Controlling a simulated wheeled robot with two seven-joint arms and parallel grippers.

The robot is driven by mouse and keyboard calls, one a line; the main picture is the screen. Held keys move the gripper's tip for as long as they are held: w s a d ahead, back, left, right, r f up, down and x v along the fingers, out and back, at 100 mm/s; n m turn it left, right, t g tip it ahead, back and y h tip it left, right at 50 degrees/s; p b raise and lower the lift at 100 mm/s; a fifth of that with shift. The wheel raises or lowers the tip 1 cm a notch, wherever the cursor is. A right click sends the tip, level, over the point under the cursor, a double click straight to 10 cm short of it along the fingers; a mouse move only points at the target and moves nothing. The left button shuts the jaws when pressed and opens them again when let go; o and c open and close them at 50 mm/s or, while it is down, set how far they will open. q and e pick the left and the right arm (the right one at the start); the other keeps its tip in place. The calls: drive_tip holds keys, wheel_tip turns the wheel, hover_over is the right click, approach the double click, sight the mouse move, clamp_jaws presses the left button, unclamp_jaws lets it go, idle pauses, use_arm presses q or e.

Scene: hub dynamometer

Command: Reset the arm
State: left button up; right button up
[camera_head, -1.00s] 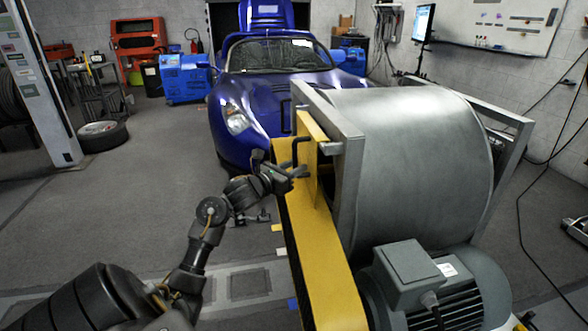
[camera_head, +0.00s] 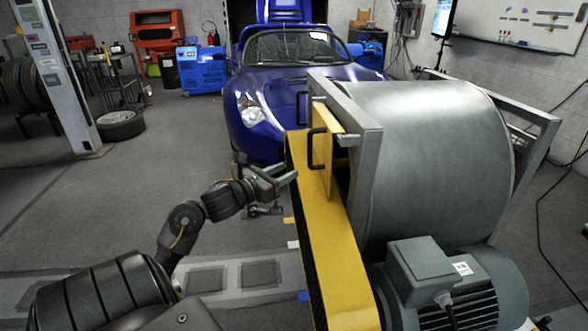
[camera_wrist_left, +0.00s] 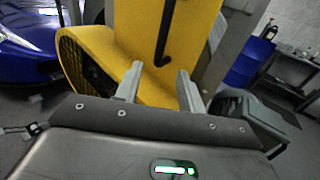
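My left gripper (camera_head: 282,180) is beside the yellow guard (camera_head: 330,240) of the dynamometer, left of its upright yellow plate with a black handle (camera_head: 318,148). In the left wrist view the two fingers (camera_wrist_left: 158,88) stand apart with nothing between them. The yellow guard (camera_wrist_left: 105,50) and black handle (camera_wrist_left: 165,30) are beyond the fingertips, and the gripper appears clear of the handle. My left arm reaches in from the lower left. My right gripper is in neither view.
The large grey drum (camera_head: 435,160) and its motor (camera_head: 450,285) stand right of the guard. A blue car (camera_head: 290,80) is behind. Grey floor (camera_head: 90,210) is open on the left. A tyre (camera_head: 120,125) lies near the post (camera_head: 60,80).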

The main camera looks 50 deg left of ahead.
use_arm(q)
drive_tip(key=shift+s, duration=0.4)
